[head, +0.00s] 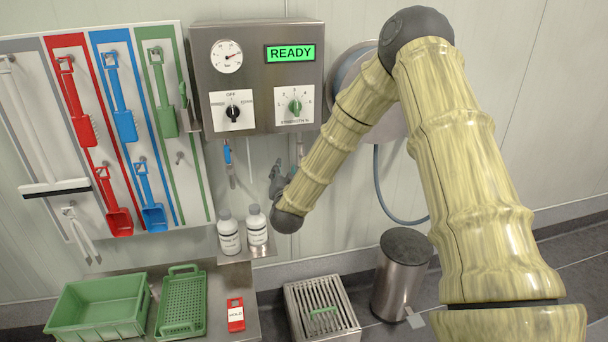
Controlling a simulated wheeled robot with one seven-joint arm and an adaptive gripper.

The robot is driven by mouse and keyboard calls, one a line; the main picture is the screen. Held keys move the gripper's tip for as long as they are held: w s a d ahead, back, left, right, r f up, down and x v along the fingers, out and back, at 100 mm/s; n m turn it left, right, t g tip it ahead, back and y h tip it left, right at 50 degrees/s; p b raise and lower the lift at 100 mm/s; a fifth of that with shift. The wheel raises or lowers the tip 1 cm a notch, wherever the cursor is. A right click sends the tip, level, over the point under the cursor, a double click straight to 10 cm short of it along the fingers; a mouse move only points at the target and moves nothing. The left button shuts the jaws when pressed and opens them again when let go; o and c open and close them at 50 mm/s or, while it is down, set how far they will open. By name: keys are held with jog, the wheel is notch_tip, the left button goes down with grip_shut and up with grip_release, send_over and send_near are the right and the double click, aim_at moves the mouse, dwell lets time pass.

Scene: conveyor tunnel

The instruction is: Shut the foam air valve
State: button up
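The steel foam station box (258,75) hangs on the wall with a pressure gauge, two knobs and a green READY display. Below its left side, a pipe carries a small blue valve lever (228,152), standing roughly upright along the pipe. Another pipe fitting (300,150) hangs below the right side, partly hidden by my arm. I see no label telling which is the foam air valve. My gripper (277,178) is below the box, right of the blue lever and apart from it in the picture. Its dark fingers are small and partly hidden, so their opening is unclear.
Two white bottles (229,235) stand on a small shelf below my gripper. A tool board (110,130) with red, blue and green tools is at left. A hose reel (352,75) is behind my arm. Green crates (98,308), a floor drain (320,310) and a bin (402,272) are below.

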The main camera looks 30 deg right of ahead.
jog(key=s+d+f+n, duration=0.1)
jog(key=d+f+n, duration=0.4)
jog(key=d+f, duration=0.3)
jog(key=shift+h, duration=0.3)
jog(key=x, duration=0.3)
jog(key=p+x, duration=0.1)
jog(key=x, duration=0.2)
jog(key=p+x, duration=0.1)
jog(key=x, duration=0.3)
jog(key=shift+w+a+f, duration=0.15)
jog(key=shift+a+f, duration=0.2)
jog(key=shift+f, duration=0.05)
